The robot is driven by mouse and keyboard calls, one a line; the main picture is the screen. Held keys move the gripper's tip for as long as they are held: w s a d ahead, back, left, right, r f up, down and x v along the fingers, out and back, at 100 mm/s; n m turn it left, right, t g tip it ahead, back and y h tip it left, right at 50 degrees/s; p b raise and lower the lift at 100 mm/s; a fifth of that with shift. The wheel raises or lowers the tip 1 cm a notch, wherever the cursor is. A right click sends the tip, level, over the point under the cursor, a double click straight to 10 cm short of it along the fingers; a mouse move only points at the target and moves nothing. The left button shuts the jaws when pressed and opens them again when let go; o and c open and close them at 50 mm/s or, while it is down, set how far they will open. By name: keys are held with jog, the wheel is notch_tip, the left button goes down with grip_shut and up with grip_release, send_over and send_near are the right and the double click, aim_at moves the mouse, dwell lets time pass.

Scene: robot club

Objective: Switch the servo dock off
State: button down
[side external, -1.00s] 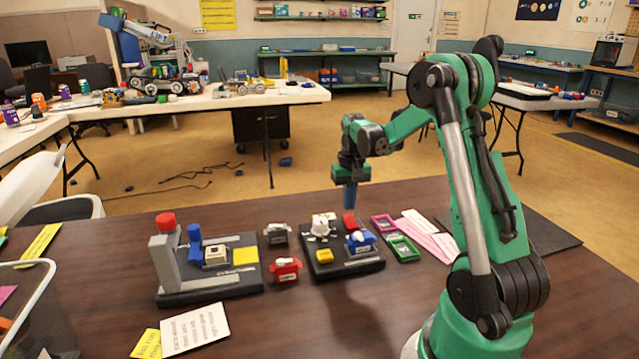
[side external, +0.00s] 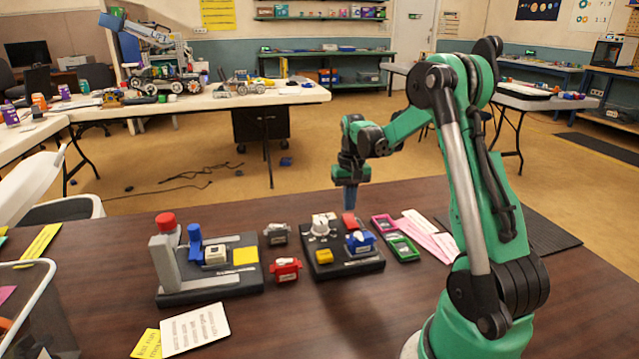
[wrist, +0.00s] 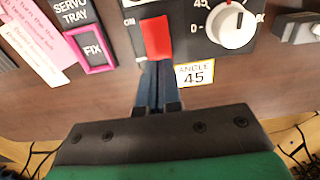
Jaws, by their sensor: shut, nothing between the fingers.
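The servo dock (side external: 345,268) is a black board with a white dial, a red switch, a blue part and a yellow block on it. In the wrist view, the red rocker switch (wrist: 157,38) sits beside the white dial (wrist: 232,25). "ON" is printed near its upper left; a small mark by its lower end is too blurred to read. My gripper (wrist: 156,66) is shut and empty, its blue fingertips at the switch's lower end. In the side view, my gripper (side external: 347,208) points down just above the red switch (side external: 349,219). I cannot tell whether the fingertips touch it.
A magenta tray (side external: 383,224) and a green tray (side external: 402,248) lie right of the dock. A second black board (side external: 210,293) with a red-topped post stands at left. A red part (side external: 285,270) and a grey part (side external: 277,234) sit between the boards.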

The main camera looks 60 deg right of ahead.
aim_at(348, 217)
jog(key=shift+f, duration=1.05)
dwell(0.4)
jog(key=shift+r, duration=3.5)
jog(key=shift+a, duration=0.1)
jog(key=s+a+r+n+t, duration=0.1)
jog(key=a+n+t, duration=0.2)
jog(key=a, duration=1)
jog(key=a+r+n+t, duration=0.2)
jog(key=a+n+t, duration=0.2)
jog(key=a, duration=0.8)
jog(key=shift+s+a+r+n, duration=0.25)
jog(key=shift+s+a+n, duration=0.15)
jog(key=shift+n, duration=0.6)
